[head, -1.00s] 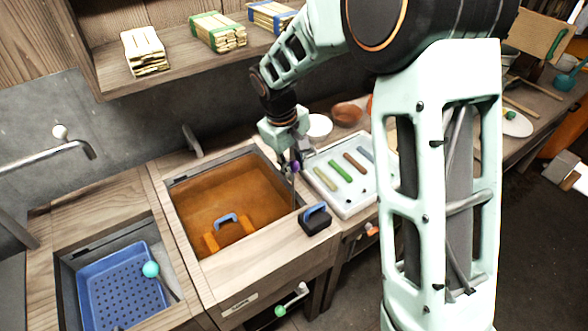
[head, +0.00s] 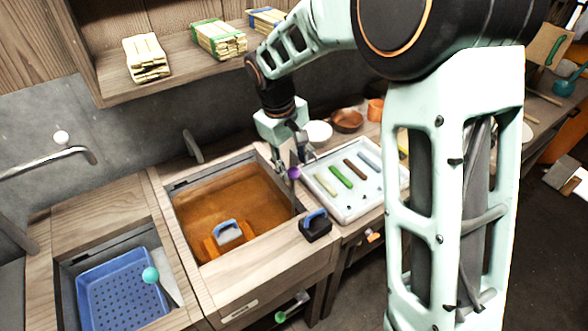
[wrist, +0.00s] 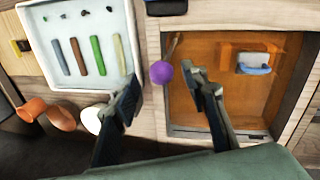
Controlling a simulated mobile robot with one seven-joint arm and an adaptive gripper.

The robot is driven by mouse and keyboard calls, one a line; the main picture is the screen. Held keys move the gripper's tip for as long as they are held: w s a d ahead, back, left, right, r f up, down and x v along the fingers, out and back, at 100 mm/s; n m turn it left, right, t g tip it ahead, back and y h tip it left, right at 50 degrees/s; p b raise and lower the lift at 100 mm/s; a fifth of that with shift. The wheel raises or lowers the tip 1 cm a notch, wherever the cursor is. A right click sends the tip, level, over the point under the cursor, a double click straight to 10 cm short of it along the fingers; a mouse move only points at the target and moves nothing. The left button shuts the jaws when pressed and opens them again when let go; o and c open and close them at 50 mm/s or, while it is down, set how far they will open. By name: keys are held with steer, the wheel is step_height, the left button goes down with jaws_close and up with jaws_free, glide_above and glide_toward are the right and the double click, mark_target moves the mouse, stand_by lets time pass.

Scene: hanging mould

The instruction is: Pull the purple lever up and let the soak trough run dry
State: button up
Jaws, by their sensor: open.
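The purple lever shows as a round purple knob (head: 293,173) on a thin stem at the right side of the soak trough (head: 176,187). The trough holds orange-brown liquid (head: 200,205). My gripper (head: 292,160) is open above the knob, pointing down. In the wrist view, the purple knob (wrist: 161,72) appears between and slightly beyond the two spread fingers of my gripper (wrist: 162,84). I see no grip on it. In the trough, a pale block with a blue handle (head: 229,232) sits at an orange holder (head: 211,246). The lever's lower end is hidden.
A white tray with coloured bars (head: 345,209) lies right of the trough. A black block with a blue handle (head: 316,228) stands on the front rim. A blue perforated basket (head: 118,290) sits in the left sink. Bowls (head: 347,120) stand behind the tray.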

step_height(320, 180, up, 8)
steer(key=s+a, duration=0.1)
steer(key=shift+r, duration=0.25)
